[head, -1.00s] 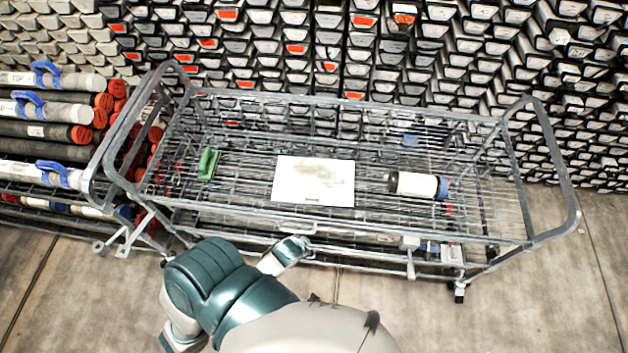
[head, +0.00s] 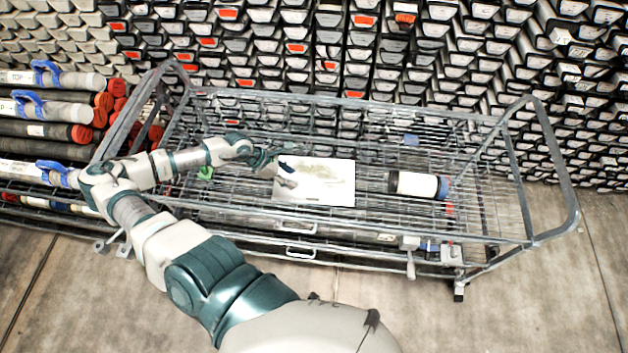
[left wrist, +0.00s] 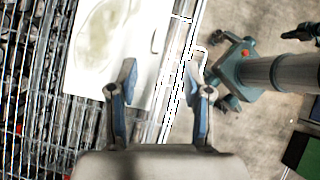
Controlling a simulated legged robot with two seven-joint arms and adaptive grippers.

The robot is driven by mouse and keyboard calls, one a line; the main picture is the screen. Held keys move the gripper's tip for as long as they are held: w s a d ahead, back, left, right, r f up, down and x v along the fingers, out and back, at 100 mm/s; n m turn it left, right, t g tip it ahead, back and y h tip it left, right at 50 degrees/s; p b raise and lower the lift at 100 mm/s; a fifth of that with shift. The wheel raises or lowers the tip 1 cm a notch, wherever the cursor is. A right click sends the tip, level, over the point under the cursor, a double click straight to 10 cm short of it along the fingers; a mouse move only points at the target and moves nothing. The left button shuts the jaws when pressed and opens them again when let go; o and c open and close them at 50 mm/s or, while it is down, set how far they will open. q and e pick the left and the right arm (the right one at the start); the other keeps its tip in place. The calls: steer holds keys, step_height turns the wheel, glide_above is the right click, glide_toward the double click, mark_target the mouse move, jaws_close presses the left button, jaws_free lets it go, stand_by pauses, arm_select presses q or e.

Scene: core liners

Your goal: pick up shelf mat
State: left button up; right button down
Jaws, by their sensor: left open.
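The shelf mat (head: 325,182) is a flat white rectangle with a faint beige stain, lying on the wire shelf of the cart. In the left wrist view the mat (left wrist: 105,45) fills the upper left, with its stain showing. My left gripper (head: 288,174) is open over the left end of the mat in the head view, covering part of it. In the left wrist view the open fingers (left wrist: 164,82) show nothing between them but the mat's edge and cart rail below. Whether a finger touches the mat cannot be told. My right gripper is not in view.
The wire cart (head: 490,238) has raised rails and end handles. A white-and-dark cylinder (head: 415,185) lies right of the mat. A green object (head: 206,172) is partly hidden by my arm. Tubes (head: 40,131) are stacked at left; core boxes line the back.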

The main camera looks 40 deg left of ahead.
arm_select(q)
steer(key=b, duration=0.7)
glide_toward(315, 196)
steer(key=shift+m+y, duration=0.3)
steer(key=x, duration=0.5)
steer(key=shift+w+d+r, duration=0.1)
steer(key=shift+w+d, duration=0.05)
steer(key=shift+w, duration=0.1)
steer(key=x, duration=0.5)
steer(key=shift+d+p, duration=0.2)
steer(key=shift+p, duration=0.15)
steer(key=shift+s, duration=0.15)
jaws_close()
